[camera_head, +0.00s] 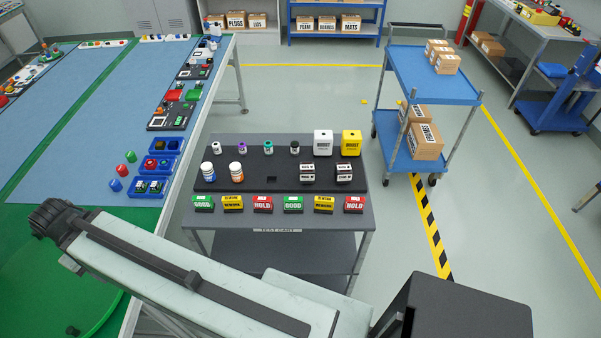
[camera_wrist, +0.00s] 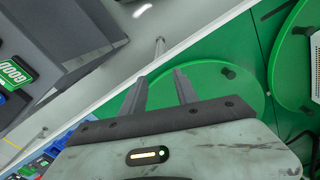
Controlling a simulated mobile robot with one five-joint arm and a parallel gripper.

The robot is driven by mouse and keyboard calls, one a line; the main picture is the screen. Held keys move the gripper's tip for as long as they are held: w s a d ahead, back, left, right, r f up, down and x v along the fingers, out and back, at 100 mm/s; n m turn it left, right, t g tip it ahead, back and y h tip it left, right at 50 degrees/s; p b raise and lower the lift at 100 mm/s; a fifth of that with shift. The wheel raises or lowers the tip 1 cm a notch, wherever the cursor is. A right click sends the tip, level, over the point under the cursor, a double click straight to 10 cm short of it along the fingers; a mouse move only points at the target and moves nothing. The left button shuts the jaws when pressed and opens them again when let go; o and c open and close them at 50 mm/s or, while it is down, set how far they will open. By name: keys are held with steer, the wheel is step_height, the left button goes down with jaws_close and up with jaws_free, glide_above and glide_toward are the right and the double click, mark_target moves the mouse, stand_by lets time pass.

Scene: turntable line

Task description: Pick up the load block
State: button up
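I cannot tell which block is the load block; the labels are too small to read surely. In the head view, a white cube (camera_head: 323,142) and a yellow cube (camera_head: 350,143) stand at the back right of the dark tray on the grey cart. Two smaller blocks with white labels, a left one (camera_head: 307,172) and a right one (camera_head: 344,173), sit in front of them. My gripper (camera_wrist: 160,76) shows in the wrist view with its two fingers apart and nothing between them. It is over the green floor of the table, left of the cart and away from these blocks.
The grey cart (camera_head: 280,215) carries small bottles and a front row of green, yellow and red label blocks. The long table (camera_head: 80,110) with blue bins stands left. A blue trolley (camera_head: 425,72) with cardboard boxes stands behind right. Floor between them is clear.

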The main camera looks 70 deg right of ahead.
steer(key=o, duration=0.7)
steer(key=shift+w, duration=0.15)
steer(key=shift+o, duration=0.7)
steer(key=shift+a+m, duration=0.2)
steer(key=shift+m, duration=0.8)
steer(key=w+d+m+h, duration=0.1)
steer(key=d+m+h, duration=0.1)
steer(key=d+m, duration=1.2)
steer(key=m+g, duration=0.4)
steer(key=m, duration=1.1)
glide_toward(304, 167)
steer(key=x, duration=0.4)
steer(key=shift+f, duration=0.25)
steer(key=shift+s+d, duration=0.15)
steer(key=shift+s, duration=0.15)
steer(key=b+x, duration=0.7)
steer(key=x, duration=0.1)
steer(key=shift+w+f+b, duration=0.2)
steer(key=shift+w+b, duration=0.05)
steer(key=shift+b, duration=0.05)
steer(key=shift+r, duration=0.2)
jaws_close()
